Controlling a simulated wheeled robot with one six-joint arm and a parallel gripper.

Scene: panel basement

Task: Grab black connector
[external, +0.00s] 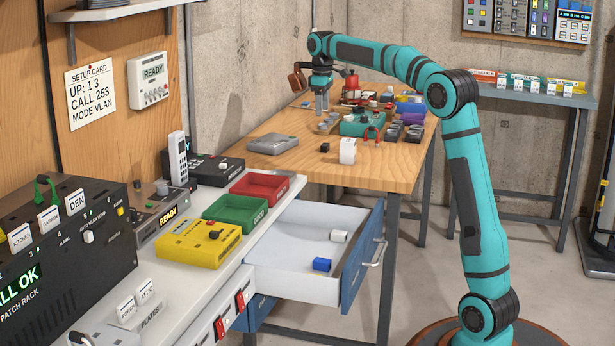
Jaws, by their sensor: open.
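A small black block, which looks like the black connector (325,147), lies on the wooden table near its front edge. A white block (347,151) stands just to its right. My gripper (321,108) points down over the table, farther back than the black block and apart from it. The gripper looks empty; the gap between its fingers is too small to see well.
A grey device (272,144) lies left of the black block. An open drawer (290,281) holds white and blue blocks. Red (262,175) and green (226,208) trays sit on the left bench.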

